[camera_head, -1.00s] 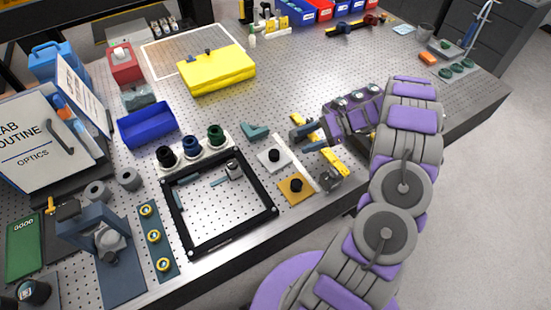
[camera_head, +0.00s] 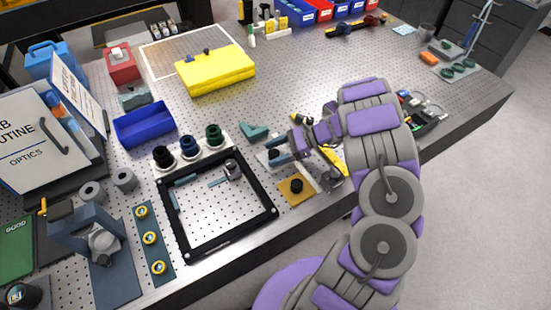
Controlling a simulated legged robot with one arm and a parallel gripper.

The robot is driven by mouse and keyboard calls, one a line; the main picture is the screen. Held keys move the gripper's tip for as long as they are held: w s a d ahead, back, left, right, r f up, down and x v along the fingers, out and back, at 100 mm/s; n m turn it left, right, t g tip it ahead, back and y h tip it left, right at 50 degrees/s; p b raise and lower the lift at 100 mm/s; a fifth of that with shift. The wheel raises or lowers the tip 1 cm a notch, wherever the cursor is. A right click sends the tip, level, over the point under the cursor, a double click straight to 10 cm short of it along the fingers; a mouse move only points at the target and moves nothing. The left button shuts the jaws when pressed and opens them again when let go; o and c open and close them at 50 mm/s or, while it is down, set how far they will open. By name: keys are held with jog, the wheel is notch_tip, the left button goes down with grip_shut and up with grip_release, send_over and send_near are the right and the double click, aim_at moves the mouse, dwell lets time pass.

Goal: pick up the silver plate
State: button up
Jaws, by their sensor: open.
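The silver plate (camera_head: 263,159) is a small pale square with a black knob (camera_head: 273,154) on top. It lies flat on the perforated table, just right of the black square frame. My gripper (camera_head: 272,151) is open over the plate. Its two blue-grey fingers appear on either side of the knob, and they hide part of the plate. I cannot tell whether they touch the knob or how high above the plate they are.
A gold plate with a black knob (camera_head: 297,189) lies just in front. A teal angled block (camera_head: 254,131) sits behind the silver plate. The black frame (camera_head: 218,246) and a white base with three dark knobs (camera_head: 214,151) stand to the left. A yellow tool (camera_head: 333,159) lies beneath my arm.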

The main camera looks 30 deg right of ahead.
jog(key=shift+w+a, duration=0.1)
jog(key=shift+a, duration=0.55)
jog(key=shift+d, duration=0.55)
jog(key=c, duration=0.5)
jog(key=shift+a, duration=0.35)
jog(key=c, duration=0.8)
jog(key=shift+d, duration=0.2)
